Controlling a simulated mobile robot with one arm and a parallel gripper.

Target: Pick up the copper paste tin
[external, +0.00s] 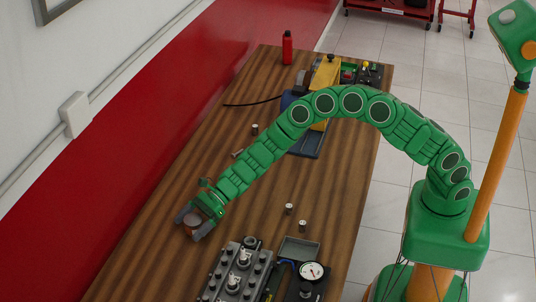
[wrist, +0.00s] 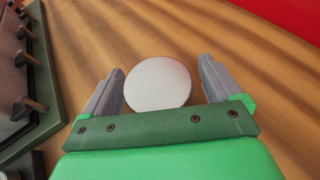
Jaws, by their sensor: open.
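The copper paste tin (external: 192,221) is a small round tin with brownish sides, standing on the wooden table near its left edge. In the wrist view its flat, pale grey lid (wrist: 157,83) shows between the two grey fingers. My gripper (external: 196,226) is open around the tin, with one finger on each side; it also shows in the wrist view (wrist: 161,84). In the wrist view a gap shows on each side of the lid, wider at the right finger. The tin's lower side is partly hidden by the fingers in the external view.
An engine trainer block (external: 238,272) stands right of the gripper, and its edge shows at the left of the wrist view (wrist: 48,75). A grey tray (external: 299,248), a gauge (external: 312,271) and small cylinders (external: 302,226) lie farther right. A red bottle (external: 287,47) stands at the far end.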

